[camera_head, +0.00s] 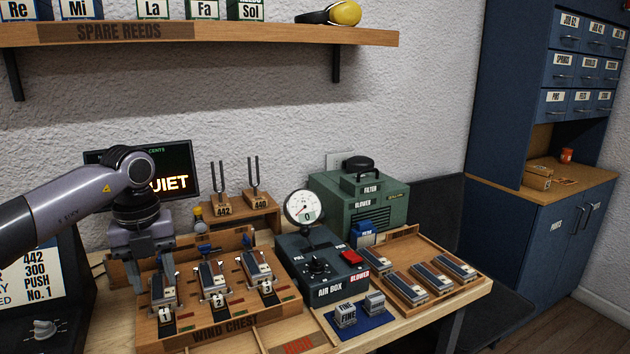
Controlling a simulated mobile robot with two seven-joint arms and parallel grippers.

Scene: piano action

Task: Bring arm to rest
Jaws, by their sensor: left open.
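My left arm comes in from the left, and its gripper (154,262) points down over the left part of the wooden wind chest (216,335). The gripper is open. Its fingers are close to the reed block in slot 1 (163,296); I cannot tell whether they touch it. Reed blocks also sit in slot 2 (215,288) and slot 3 (259,268), tilted on the chest. My right gripper is not in view.
The air box (318,272) with a dial gauge (305,209) stands right of the chest, before the green blower (365,200). A tray (463,294) holds several blocks at right. Tuning forks (238,207) and a dark screen (180,165) stand behind. A shelf (290,38) hangs above.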

